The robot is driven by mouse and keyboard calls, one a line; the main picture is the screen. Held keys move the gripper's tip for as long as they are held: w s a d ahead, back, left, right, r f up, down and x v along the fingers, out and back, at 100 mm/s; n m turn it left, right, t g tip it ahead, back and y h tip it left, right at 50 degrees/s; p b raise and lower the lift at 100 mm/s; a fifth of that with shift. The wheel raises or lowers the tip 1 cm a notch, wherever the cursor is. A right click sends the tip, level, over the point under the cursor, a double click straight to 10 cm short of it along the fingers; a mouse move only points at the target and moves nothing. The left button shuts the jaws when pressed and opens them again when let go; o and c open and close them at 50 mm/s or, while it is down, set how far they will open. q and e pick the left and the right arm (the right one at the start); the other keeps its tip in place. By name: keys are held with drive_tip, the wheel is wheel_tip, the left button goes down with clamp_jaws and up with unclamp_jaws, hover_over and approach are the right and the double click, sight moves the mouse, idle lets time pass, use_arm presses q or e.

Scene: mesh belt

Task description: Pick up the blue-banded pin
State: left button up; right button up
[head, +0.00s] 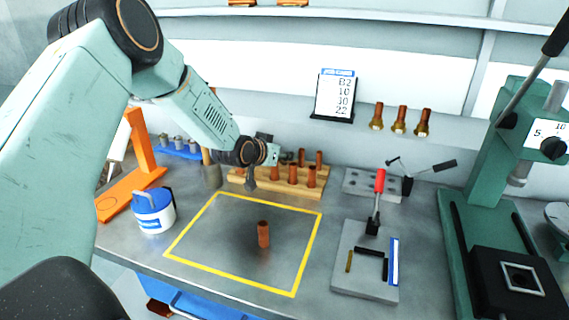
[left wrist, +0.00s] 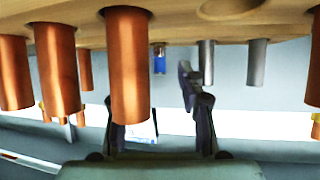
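The blue-banded pin (left wrist: 158,60) shows in the left wrist view as a small grey pin with a blue band. It stands in the wooden rack (left wrist: 280,25), which appears upside down there. My left gripper (left wrist: 152,92) is open, with the pin between the lines of its fingers and nothing held. A copper sleeve (left wrist: 128,70) partly covers one finger. In the head view my left gripper (head: 259,160) is at the wooden rack (head: 270,184), and I cannot make out the banded pin there. My right gripper is not in view.
Several copper sleeves (head: 292,173) stand in the rack close to the gripper. Two plain grey pins (left wrist: 206,62) (left wrist: 257,62) stand beside the banded one. One sleeve (head: 264,234) stands inside the yellow outline. A blue-white tub (head: 153,212) and a green press (head: 490,220) flank the bench.

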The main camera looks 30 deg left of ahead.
use_arm(q)
drive_tip(key=shift+s+r, duration=0.15)
drive_tip(key=shift+c, duration=1.1)
drive_tip(key=shift+w, duration=0.2)
clamp_jaws()
drive_tip(key=shift+s, duration=0.15)
